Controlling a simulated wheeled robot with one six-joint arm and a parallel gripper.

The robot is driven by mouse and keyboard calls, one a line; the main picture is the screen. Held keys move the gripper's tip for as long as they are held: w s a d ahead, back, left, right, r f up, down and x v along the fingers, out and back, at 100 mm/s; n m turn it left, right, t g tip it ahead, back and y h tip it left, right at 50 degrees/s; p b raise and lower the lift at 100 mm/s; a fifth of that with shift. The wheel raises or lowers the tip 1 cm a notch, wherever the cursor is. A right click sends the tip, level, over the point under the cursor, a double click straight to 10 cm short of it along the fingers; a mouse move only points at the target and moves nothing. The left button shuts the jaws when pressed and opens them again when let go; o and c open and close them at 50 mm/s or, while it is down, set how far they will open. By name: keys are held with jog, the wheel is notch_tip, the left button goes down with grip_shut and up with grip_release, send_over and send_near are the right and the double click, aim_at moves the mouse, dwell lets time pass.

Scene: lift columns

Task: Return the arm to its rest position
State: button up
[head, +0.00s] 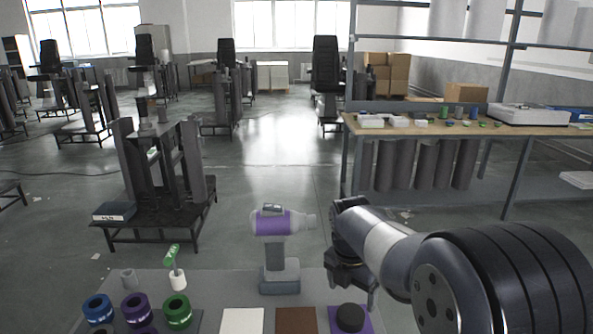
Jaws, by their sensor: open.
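My gripper (351,283) hangs at the end of my arm on the right of the head view, pointing down over the right part of the grey table (220,287). Its fingers are apart, and I see nothing held between them. Just in front of it, a black round piece (350,317) sits on a purple square (362,331). A purple and white drill-like tool (272,221) stands upright on a grey base (280,277), left of my gripper and apart from it.
Blue (98,308), purple (136,308) and green (177,311) rings sit at the table's left. A green-topped tool stands in a white holder (178,281). White (242,321) and brown (296,321) squares lie at the front. A workbench (460,128) stands behind right.

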aim_at(351, 313)
jog(key=f, duration=0.5)
jog(key=d+f+b, duration=0.1)
jog(key=f, duration=0.2)
jog(key=shift+w+f, duration=0.3)
jog(key=shift+w, duration=0.1)
notch_tip(351, 313, up, 4)
jog(key=shift+a+f+p, duration=0.1)
jog(key=shift+f+p, duration=0.15)
jog(key=shift+p, duration=0.05)
jog(key=shift+r, duration=0.6)
